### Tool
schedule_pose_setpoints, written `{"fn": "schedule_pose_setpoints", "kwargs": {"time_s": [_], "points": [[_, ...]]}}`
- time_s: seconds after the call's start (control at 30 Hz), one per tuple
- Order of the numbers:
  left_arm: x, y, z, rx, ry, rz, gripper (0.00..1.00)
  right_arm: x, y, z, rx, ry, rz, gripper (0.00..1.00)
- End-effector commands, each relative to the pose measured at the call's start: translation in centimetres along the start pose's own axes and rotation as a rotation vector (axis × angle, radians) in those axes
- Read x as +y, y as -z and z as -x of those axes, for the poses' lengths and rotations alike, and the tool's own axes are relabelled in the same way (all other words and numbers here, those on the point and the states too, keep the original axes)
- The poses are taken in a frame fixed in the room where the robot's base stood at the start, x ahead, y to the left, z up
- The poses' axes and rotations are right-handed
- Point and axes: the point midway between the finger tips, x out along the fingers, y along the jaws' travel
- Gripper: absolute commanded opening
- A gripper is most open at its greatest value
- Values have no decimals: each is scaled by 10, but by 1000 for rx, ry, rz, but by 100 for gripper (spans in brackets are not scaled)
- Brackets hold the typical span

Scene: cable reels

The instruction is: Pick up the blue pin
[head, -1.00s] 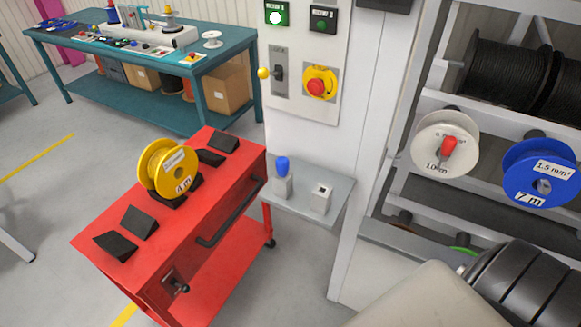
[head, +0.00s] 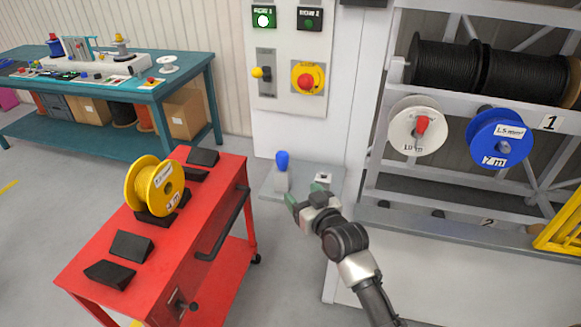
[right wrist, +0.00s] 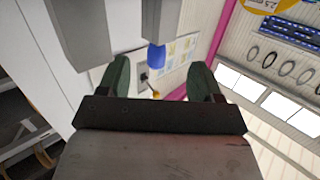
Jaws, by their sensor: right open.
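The blue pin (head: 283,161) stands upright in a small grey holder block (head: 281,183) on the left part of a grey shelf by the white panel. My right gripper (head: 305,194) is open and empty, just right of and in front of the pin in the head view. In the right wrist view the pin (right wrist: 156,59) shows upside down, between the two green fingers (right wrist: 160,70) in the picture. No finger visibly touches it. My left gripper is not in view.
A second block (head: 323,178) with an empty-looking top stands on the shelf (head: 266,190), close behind my right gripper. A red cart (head: 90,262) with a yellow reel (head: 150,187) stands left. A rack with white (head: 408,126) and blue (head: 497,138) reels is right.

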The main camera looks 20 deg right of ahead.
Motion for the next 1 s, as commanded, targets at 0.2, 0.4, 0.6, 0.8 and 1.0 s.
{"fn": "schedule_pose_setpoints", "kwargs": {"time_s": [0.2, 0.4, 0.6, 0.8, 1.0], "points": [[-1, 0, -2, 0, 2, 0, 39, 4, 41, -8, 108, -5, 3, 65], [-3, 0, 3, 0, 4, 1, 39, 4, 46, -39, 109, -4, 2, 65], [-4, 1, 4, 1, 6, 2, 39, 4, 47, -58, 108, -5, 2, 65], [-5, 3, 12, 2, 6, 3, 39, -1, 51, -76, 107, -4, 0, 65], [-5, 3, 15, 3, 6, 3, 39, -3, 52, -102, 108, -4, 3, 65]]}}
